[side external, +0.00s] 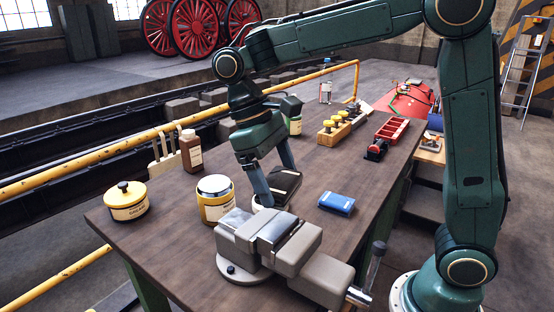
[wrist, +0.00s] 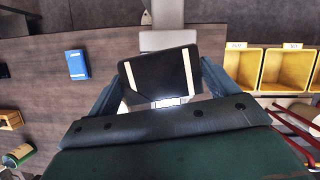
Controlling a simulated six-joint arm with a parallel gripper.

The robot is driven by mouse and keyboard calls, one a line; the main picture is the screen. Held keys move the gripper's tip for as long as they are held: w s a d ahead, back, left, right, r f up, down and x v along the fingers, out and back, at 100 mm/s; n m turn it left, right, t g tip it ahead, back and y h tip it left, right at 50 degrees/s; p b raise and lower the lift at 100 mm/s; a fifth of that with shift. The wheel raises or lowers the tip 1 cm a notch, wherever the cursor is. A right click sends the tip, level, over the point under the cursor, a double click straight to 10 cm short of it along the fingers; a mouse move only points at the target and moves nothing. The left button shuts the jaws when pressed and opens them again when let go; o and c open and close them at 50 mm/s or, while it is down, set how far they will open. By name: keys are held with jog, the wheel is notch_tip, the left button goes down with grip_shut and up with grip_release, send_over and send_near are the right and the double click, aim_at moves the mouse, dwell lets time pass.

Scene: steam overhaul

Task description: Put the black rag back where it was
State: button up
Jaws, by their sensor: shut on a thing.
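The black rag (side external: 286,184), a folded dark pad with pale stripes, is between the two fingers of my gripper (side external: 279,188). In the wrist view the rag (wrist: 160,78) spans the gap between the fingers of my gripper (wrist: 162,70), which are shut on its sides. It is above the workbench, behind the grey vise (side external: 268,240); its exact height is hard to tell. A white round thing (side external: 260,204) shows partly below the near finger. A folded blue rag (side external: 337,203) lies to the right, also seen in the wrist view (wrist: 77,65).
A yellow-labelled jar (side external: 215,200), a yellow tin (side external: 126,201) and a brown bottle (side external: 191,150) stand left of my gripper. A wooden block with yellow-topped items (side external: 335,128) and a red tray (side external: 391,131) are farther back. Yellow bins (wrist: 242,69) show right in the wrist view.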

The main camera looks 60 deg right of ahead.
jog(key=s+d+f+m, duration=0.1)
jog(key=s+d+m, duration=0.1)
jog(key=d, duration=1.6)
jog(key=shift+d+f+y, duration=0.15)
jog(key=shift+d+y, duration=0.05)
jog(key=shift+y, duration=0.2)
jog(key=shift+f, duration=0.15)
notch_tip(320, 180, down, 16)
jog(key=shift+w+r, duration=0.1)
jog(key=shift+r, duration=0.15)
jog(key=shift+f, duration=2.1)
jog(key=shift+f, duration=0.15)
